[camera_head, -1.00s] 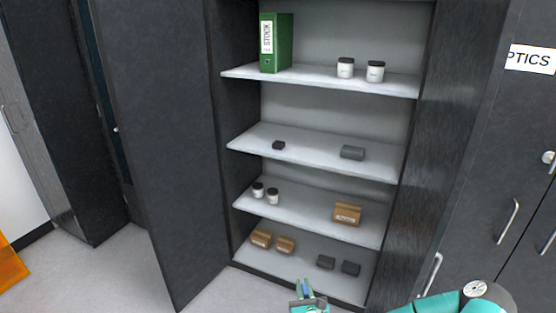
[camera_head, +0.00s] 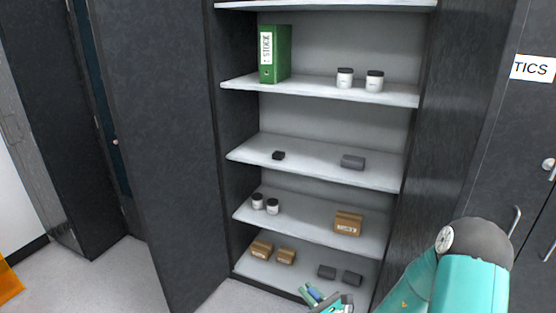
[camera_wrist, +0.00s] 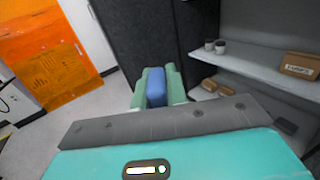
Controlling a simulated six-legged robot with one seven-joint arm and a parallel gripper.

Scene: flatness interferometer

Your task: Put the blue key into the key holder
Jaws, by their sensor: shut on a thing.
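The blue key (camera_wrist: 155,88) is between the two green fingers of my gripper (camera_wrist: 158,84) in the wrist view. The fingers are shut on it, and only its blue part shows between them. In the head view my gripper (camera_head: 313,293) is low at the bottom edge, in front of the cabinet's lowest shelf, with a bit of blue between its fingers. On the third shelf down lie a small black block (camera_head: 278,155) and a larger dark grey block (camera_head: 352,162). I cannot tell whether either is the key holder.
The cabinet's open dark door (camera_head: 155,150) stands to the left. A green binder (camera_head: 274,55) and two jars stand on an upper shelf (camera_head: 320,93). Lower shelves hold jars, cardboard boxes (camera_head: 348,223) and dark blocks (camera_head: 327,271). An orange panel (camera_wrist: 45,55) is at the left in the wrist view.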

